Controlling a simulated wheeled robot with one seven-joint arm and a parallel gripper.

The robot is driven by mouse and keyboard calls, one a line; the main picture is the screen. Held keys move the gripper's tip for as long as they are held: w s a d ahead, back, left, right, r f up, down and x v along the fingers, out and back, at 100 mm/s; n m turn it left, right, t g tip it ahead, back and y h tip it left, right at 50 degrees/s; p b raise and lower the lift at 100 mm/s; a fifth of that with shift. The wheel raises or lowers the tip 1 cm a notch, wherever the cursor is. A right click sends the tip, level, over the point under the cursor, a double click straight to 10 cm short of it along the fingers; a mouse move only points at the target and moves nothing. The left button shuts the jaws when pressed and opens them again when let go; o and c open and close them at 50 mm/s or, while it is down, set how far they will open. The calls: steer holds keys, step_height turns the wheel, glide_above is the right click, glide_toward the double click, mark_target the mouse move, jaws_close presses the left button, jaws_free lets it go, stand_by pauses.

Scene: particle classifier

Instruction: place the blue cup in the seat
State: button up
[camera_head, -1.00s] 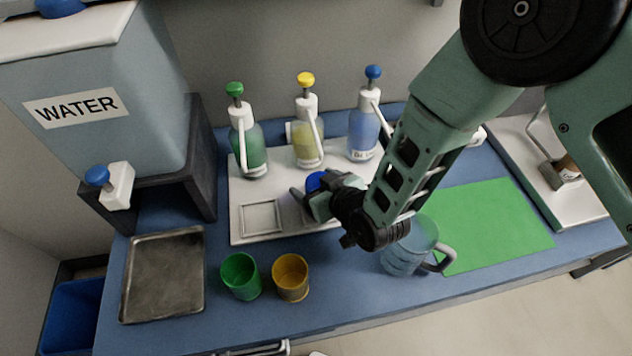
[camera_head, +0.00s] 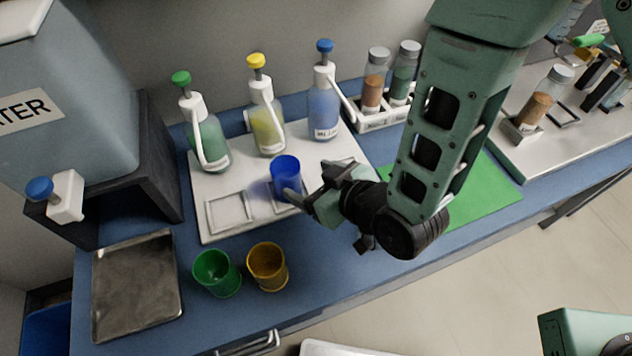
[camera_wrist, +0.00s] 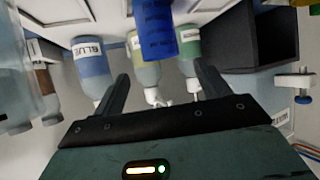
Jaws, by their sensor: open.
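The left square seat (camera_head: 228,213) is empty. My gripper (camera_head: 307,181) is just right of the cup, with its fingers open. In the wrist view the blue cup (camera_wrist: 157,32) shows beyond the gap between my open fingertips (camera_wrist: 161,76), apart from them. My gripper covers part of the board right of the cup.
Green (camera_head: 216,273) and yellow (camera_head: 267,266) cups stand in front of the board. A metal tray (camera_head: 138,285) lies left, a green mat (camera_head: 487,200) right. Jars stand at the back right.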

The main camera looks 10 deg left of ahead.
steer(key=shift+s+d+r, duration=0.25)
steer(key=shift+d, duration=0.05)
steer(key=s+d+r+m+g+h, duration=0.1)
steer(key=s+d+r+g+h, duration=0.2)
steer(key=d+r, duration=0.4)
steer(key=s+d+r+m+g+h, duration=0.2)
steer(key=s+d+r+g+h, duration=0.2)
steer(key=d, duration=0.9)
steer(key=s+r+h, duration=0.2)
steer(key=s+r, duration=0.1)
steer(key=r, duration=0.1)
steer(key=shift+s+d, duration=0.3)
steer(key=shift+d, duration=0.05)
